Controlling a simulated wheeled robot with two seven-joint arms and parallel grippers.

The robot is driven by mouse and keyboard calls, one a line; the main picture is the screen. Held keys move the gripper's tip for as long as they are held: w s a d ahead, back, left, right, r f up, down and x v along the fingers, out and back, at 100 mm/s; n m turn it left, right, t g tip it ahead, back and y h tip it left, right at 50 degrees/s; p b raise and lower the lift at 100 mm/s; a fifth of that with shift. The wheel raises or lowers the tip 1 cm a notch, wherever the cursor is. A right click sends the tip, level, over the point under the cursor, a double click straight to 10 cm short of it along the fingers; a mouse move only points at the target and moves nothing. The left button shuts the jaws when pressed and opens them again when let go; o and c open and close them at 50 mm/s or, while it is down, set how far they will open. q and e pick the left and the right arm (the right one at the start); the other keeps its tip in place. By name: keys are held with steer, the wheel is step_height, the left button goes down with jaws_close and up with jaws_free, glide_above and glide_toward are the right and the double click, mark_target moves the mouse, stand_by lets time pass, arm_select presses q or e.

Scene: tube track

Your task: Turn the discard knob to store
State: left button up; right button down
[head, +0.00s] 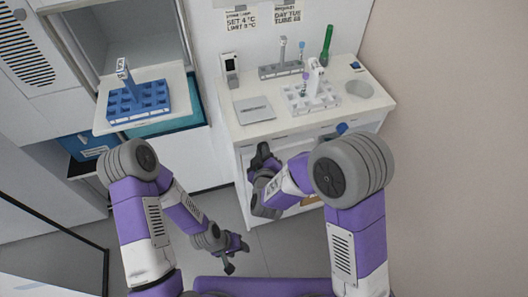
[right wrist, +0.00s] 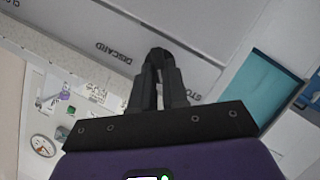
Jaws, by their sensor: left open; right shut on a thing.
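My right gripper (head: 262,155) is at the front face of the white bench, below its top. In the right wrist view its dark fingers (right wrist: 157,72) are shut on the discard knob (right wrist: 158,53), a dark piece mostly hidden between the fingertips. The word DISCARD (right wrist: 114,52) is on the panel to the left of the knob. A partly covered label starting with STO (right wrist: 188,95) is to the right of the fingers. The knob's exact angle cannot be told. My left gripper (head: 234,262) is open and empty, low over the floor.
The white bench top (head: 240,122) holds a white rack (head: 297,101), a grey rack (head: 270,73), a green tube (head: 327,42) and a round dial (head: 359,89). A blue rack (head: 139,103) stands on a shelf at left. Floor between the cabinets is clear.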

steer(key=shift+n, duration=0.3)
stand_by(0.4)
steer(key=c, duration=1.2)
jaws_free()
steer(key=shift+o, duration=0.3)
steer(key=shift+w, duration=0.1)
steer(key=p+v, duration=0.1)
steer(key=v, duration=0.6)
steer(key=shift+s+p, duration=0.35)
steer(key=shift+a, duration=0.1)
